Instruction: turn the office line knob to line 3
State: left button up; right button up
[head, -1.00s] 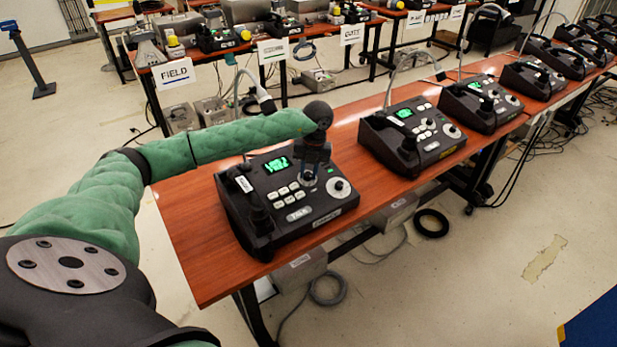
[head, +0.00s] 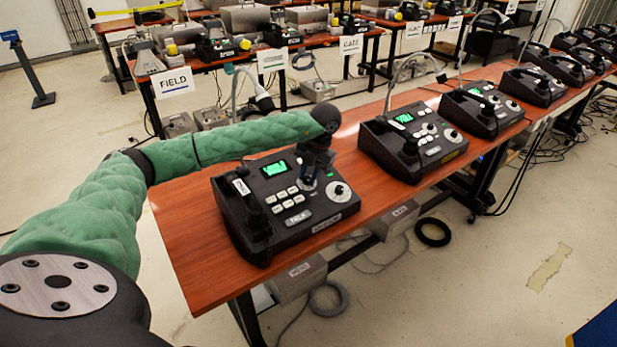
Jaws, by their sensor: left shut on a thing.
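The nearest black paging phone (head: 268,232) sits on the left end of the long wooden desk. The small label on its front edge is too blurred to read surely. My left gripper (head: 309,178) points down over the phone, shut on the upper knob (head: 307,185), which the fingers mostly hide. A lit green display (head: 275,168) is left of the gripper; its characters are too small to read surely. A second, silver-rimmed knob (head: 339,192) lies free, lower right of the gripper. My right gripper is out of view.
White buttons (head: 287,198) lie left of the gripper, and a handset (head: 246,191) rests on the phone's left side. A gooseneck microphone (head: 262,98) rises behind. Another phone (head: 410,145) stands to the right, with bare desk (head: 350,167) between.

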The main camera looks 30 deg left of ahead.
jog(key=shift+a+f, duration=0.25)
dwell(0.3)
pick_arm(q)
jog(key=o, duration=1)
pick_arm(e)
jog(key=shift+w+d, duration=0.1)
pick_arm(q)
jog(key=b+v, duration=0.2)
jog(key=v, duration=0.6)
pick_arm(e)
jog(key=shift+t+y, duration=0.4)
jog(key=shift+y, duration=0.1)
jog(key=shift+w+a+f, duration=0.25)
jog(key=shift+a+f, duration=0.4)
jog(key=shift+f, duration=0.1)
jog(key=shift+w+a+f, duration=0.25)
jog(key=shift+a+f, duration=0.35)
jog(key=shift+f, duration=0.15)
pick_arm(q)
jog(key=shift+f, duration=0.15)
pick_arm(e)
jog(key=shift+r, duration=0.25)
